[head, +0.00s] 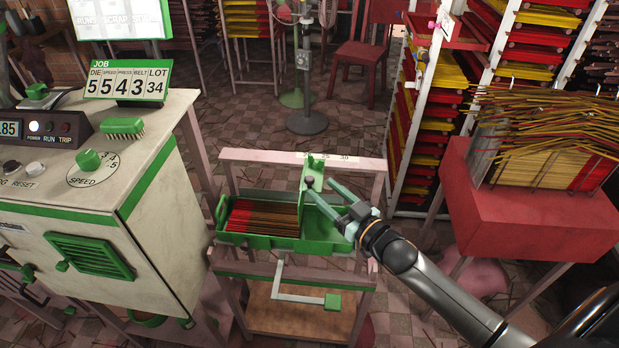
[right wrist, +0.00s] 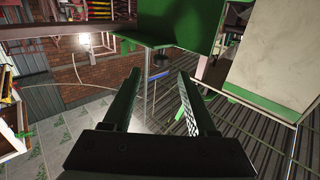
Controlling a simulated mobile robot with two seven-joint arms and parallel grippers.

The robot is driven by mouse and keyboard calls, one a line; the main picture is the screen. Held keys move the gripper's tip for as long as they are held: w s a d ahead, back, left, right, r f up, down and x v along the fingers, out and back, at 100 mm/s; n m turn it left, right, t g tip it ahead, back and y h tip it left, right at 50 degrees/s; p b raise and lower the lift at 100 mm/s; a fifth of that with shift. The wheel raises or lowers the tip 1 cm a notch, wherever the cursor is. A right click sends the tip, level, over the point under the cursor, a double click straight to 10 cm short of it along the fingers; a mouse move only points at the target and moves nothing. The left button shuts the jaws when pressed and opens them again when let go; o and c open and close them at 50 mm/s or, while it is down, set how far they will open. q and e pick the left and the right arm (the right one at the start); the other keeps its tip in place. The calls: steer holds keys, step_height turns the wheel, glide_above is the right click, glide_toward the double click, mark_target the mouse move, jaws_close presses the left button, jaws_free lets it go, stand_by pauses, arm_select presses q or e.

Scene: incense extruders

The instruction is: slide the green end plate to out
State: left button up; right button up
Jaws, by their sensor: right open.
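The green end plate (head: 316,168) stands upright across the green tray (head: 230,238), at the right end of the bundle of brown and red incense sticks (head: 262,217). A small dark knob (head: 309,181) sits on the plate. My right gripper (head: 316,188) is open, with its fingertips close to the knob. In the right wrist view the open fingers (right wrist: 158,76) point toward the dark knob (right wrist: 158,60), which lies just beyond and between the tips. A large green surface (right wrist: 175,25) shows above it. Contact cannot be told. My left gripper is not in view.
A pale rail (head: 245,155) with scale numbers runs behind the tray. A crank with a green handle (head: 332,301) is below it. The cream machine (head: 110,190) stands left, a red stand with sticks (head: 530,215) right. The tray's right part looks empty.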

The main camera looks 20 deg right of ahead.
mark_target(313, 181)
steer(key=shift+x, duration=3.1)
jaws_close()
steer(key=shift+f, duration=0.1)
